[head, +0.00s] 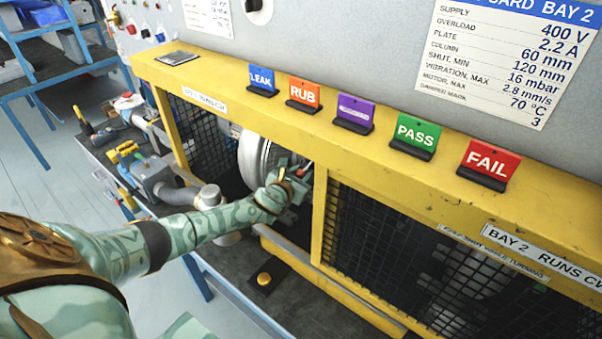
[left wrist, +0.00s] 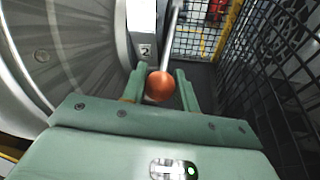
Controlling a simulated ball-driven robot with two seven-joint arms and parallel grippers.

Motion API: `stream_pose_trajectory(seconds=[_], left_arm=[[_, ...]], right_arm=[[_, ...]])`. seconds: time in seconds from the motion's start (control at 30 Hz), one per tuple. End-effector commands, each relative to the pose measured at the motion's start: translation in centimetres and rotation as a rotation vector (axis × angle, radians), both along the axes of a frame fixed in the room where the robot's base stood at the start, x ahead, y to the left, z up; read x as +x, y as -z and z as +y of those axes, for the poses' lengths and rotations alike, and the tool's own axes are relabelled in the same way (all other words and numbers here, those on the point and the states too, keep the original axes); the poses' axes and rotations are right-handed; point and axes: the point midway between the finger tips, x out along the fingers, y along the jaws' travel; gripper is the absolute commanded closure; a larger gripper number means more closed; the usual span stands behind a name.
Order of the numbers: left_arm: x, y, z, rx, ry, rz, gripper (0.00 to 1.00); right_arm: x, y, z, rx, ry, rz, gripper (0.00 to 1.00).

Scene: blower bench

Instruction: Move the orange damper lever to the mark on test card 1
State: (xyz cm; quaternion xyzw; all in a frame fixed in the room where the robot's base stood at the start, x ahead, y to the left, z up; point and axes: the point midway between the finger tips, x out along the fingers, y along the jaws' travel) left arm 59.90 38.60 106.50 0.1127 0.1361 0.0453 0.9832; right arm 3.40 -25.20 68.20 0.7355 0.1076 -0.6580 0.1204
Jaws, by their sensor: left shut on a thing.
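The orange damper lever's ball knob (left wrist: 160,86) sits between the two fingers of my left gripper (left wrist: 161,88) in the left wrist view. Its thin rod (left wrist: 174,35) runs up from the knob. A plate marked 2 (left wrist: 145,50) stands just left of the rod. In the head view my left gripper (head: 293,184) reaches through the yellow frame's opening beside the round metal blower housing (head: 254,158), with a bit of orange at its tip. A wall card (head: 505,55) headed Bay 2 ends with a damper mark line reading 3. My right gripper is not in view.
The yellow frame (head: 320,215) and black mesh guard (head: 400,255) stand close to the right of my gripper. Coloured signs, including the green PASS sign (head: 415,136), line the frame's top. A second wall card (head: 208,18) is cut off and unreadable.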

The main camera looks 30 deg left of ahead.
Motion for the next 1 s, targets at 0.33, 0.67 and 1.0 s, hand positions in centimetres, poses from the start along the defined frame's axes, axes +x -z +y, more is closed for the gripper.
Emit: stream_pose_trajectory(seconds=[0.33, 0.67, 1.0], left_arm=[[0.2, -0.5, 0.1, 0.003, -0.003, -0.008, 1.0], [0.1, -0.3, 0.1, 0.001, -0.002, -0.005, 0.49], [-4.0, -1.5, -0.4, 0.002, 0.001, -0.002, 0.49]], right_arm=[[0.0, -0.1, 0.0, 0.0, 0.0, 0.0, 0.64], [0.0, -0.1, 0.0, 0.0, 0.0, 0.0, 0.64], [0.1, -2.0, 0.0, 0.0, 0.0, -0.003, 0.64]])
